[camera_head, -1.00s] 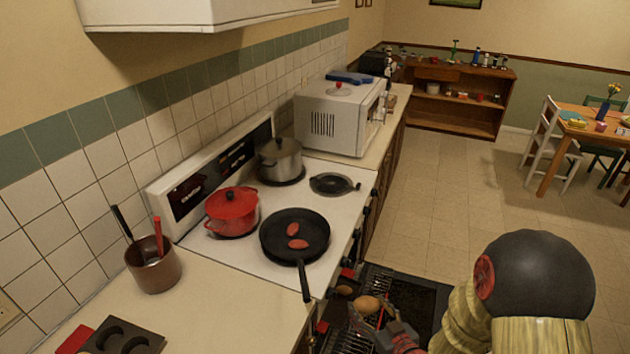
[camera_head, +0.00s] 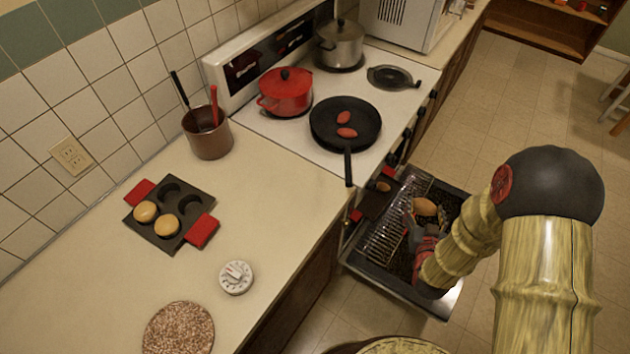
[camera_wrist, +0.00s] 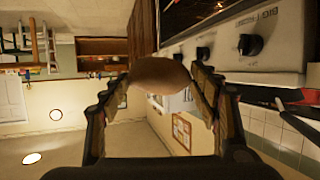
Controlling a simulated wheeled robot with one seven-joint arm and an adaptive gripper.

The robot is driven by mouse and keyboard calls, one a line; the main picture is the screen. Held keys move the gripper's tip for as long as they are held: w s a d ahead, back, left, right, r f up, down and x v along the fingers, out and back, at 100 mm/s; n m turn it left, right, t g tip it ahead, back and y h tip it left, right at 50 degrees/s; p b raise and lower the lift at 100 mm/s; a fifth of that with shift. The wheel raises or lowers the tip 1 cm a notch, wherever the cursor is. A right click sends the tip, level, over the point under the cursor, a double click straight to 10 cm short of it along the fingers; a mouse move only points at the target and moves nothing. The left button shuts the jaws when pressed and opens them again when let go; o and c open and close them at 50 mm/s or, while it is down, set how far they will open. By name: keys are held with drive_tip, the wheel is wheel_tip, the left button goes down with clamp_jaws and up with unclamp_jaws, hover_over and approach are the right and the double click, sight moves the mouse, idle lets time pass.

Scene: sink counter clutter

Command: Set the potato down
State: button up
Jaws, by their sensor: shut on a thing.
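A brown potato (camera_head: 424,207) is held between the fingers of my gripper (camera_head: 412,214), above the pulled-out oven rack (camera_head: 384,228). In the wrist view the potato (camera_wrist: 158,75) sits between the two fingertips, and both fingers touch its sides. A second brown potato-like item (camera_head: 384,186) lies farther back, near the oven opening. The head view does not clearly show how high the held potato is above the rack.
The open oven door (camera_head: 440,300) juts into the floor space. A black pan (camera_head: 345,124) with two red items, a red pot (camera_head: 285,92) and a grey pot (camera_head: 341,46) stand on the stove. A muffin tin (camera_head: 176,196), timer (camera_head: 236,277) and round mat (camera_head: 178,330) occupy the counter, leaving clear patches.

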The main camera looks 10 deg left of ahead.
sight(417, 208)
drive_tip(key=a+r+n+y, duration=0.2)
drive_tip(key=r, duration=0.1)
drive_tip(key=shift+a+y, duration=0.2)
drive_tip(key=shift+y, duration=0.2)
drive_tip(key=s+a+r+n+g+y, duration=0.2)
drive_tip(key=s+a+n+g+y, duration=0.4)
drive_tip(key=s+a+n+y, duration=0.3)
drive_tip(key=s+a, duration=0.4)
drive_tip(key=a, duration=0.2)
drive_tip(key=shift+s+a+r+n+y, duration=0.2)
drive_tip(key=shift+s+a+n+y, duration=0.1)
drive_tip(key=shift+s+a+n, duration=0.1)
drive_tip(key=shift+w, duration=0.1)
drive_tip(key=w+a, duration=0.2)
drive_tip(key=a, duration=0.2)
drive_tip(key=w+a+b, duration=0.1)
drive_tip(key=w+a, duration=0.2)
drive_tip(key=a, duration=0.1)
drive_tip(key=w+a+b, duration=0.1)
drive_tip(key=w+a, duration=0.2)
drive_tip(key=a, duration=0.1)
drive_tip(key=w+a, duration=0.1)
drive_tip(key=w+a+b, duration=0.1)
drive_tip(key=a, duration=0.1)
drive_tip(key=shift+f, duration=0.15)
